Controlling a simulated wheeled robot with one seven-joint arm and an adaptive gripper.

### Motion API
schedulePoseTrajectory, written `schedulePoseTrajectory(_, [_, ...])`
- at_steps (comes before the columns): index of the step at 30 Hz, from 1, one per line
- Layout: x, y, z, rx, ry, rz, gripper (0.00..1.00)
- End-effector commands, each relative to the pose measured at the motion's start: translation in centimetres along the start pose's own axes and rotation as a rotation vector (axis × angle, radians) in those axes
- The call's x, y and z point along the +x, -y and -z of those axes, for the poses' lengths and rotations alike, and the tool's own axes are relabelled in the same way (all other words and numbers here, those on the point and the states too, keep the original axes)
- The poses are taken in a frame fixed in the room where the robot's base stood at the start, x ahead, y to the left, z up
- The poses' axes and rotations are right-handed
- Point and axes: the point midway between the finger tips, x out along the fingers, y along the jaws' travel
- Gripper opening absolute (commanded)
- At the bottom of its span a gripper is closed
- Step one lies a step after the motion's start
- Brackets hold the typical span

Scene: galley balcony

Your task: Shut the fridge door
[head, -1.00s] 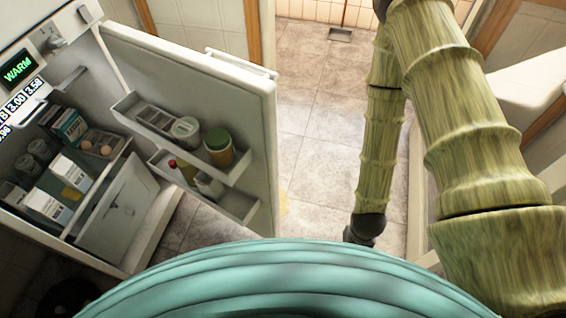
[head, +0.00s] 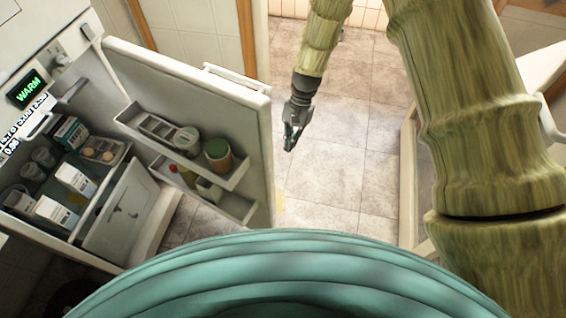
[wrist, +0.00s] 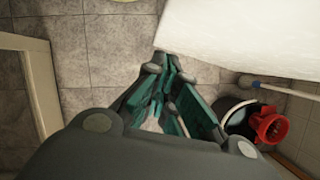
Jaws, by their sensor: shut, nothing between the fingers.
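The fridge door (head: 190,75) stands wide open in the head view, its shelved inner side facing me. The door shelves hold jars and bottles. The open fridge (head: 75,185) is at the left, with cartons and eggs inside. A white handle bar (head: 236,78) shows along the door's top outer edge. My gripper (head: 290,146) is shut and empty, just right of the door's free edge, apart from it in the picture. In the wrist view my gripper (wrist: 162,75) is seen close to a large white surface (wrist: 245,38), probably the door.
A dark bucket with a red part (wrist: 268,124) and a pale-handled tool (wrist: 250,82) are at the right in the wrist view. Tiled floor (head: 340,170) is clear right of the door. A pale frame (head: 410,180) stands further right.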

Motion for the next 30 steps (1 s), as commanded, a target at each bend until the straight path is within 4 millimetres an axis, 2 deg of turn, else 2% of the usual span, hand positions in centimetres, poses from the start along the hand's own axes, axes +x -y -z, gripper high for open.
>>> schedulePoseTrajectory(5, [1.9, -0.1, -0.1, 0.000, 0.003, -0.002, 0.00])
schedulePoseTrajectory(21, [9.8, -0.1, -0.1, 0.000, 0.002, -0.001, 0.00])
schedulePoseTrajectory(30, [10.9, -0.1, -3.1, 0.000, 0.000, 0.000, 0.00])
